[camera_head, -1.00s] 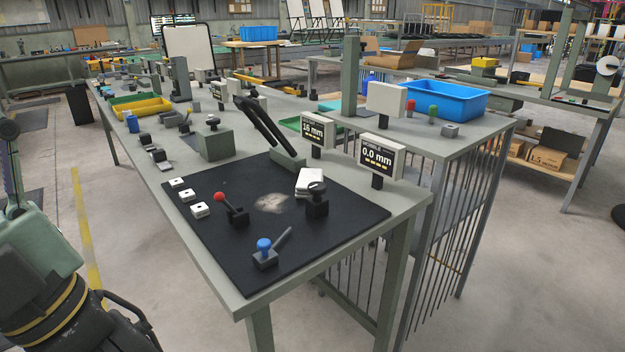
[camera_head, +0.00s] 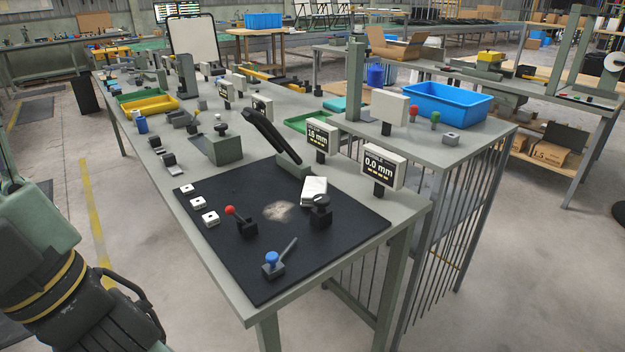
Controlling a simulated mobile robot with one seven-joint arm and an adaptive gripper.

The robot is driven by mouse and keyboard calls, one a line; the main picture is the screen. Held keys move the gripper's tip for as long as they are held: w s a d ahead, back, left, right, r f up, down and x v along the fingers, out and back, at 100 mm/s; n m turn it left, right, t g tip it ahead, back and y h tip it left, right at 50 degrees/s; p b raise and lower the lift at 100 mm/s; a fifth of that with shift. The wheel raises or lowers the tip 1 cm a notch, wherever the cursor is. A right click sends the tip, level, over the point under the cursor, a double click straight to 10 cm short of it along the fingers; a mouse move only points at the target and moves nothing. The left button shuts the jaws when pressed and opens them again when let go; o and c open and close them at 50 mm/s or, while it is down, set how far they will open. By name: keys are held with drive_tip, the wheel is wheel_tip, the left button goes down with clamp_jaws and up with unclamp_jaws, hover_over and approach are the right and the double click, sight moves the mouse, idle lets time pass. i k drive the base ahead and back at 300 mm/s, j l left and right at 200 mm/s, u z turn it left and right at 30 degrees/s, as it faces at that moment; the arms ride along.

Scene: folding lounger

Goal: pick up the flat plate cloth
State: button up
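A small white folded cloth-like piece (camera_head: 314,190) lies on the black mat (camera_head: 235,187) on the near end of the long workbench. It lies flat just behind a black knob on a block (camera_head: 320,212), which stands close in front of it. A pale, dusty-looking patch (camera_head: 278,211) shows on the mat to its left; I cannot tell whether it is a cloth or a mark. Part of my arm shows at the lower left, apart from the bench. My gripper is not in view.
On the mat stand a red-knobbed lever (camera_head: 240,221), a blue-knobbed lever (camera_head: 272,264) and white blocks (camera_head: 198,203). A black lever arm (camera_head: 272,136) and two displays (camera_head: 320,141) (camera_head: 381,166) stand behind. A blue bin (camera_head: 446,104) sits at right.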

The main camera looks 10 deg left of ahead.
sight(314, 185)
drive_tip(key=i+l+u, duration=0.1)
drive_tip(key=u, duration=0.4)
drive_tip(key=i+l+u, duration=0.1)
drive_tip(key=u, duration=0.4)
drive_tip(key=i+l+u, duration=0.1)
drive_tip(key=l+u, duration=0.2)
drive_tip(key=l, duration=0.3)
drive_tip(key=l+u, duration=0.3)
drive_tip(key=l, duration=0.3)
drive_tip(key=l+u, duration=0.2)
drive_tip(key=l, duration=1.05)
drive_tip(key=l+z, duration=0.15)
drive_tip(key=l, duration=0.8)
drive_tip(key=i+l+u, duration=0.15)
drive_tip(key=l, duration=0.15)
drive_tip(key=i, duration=0.35)
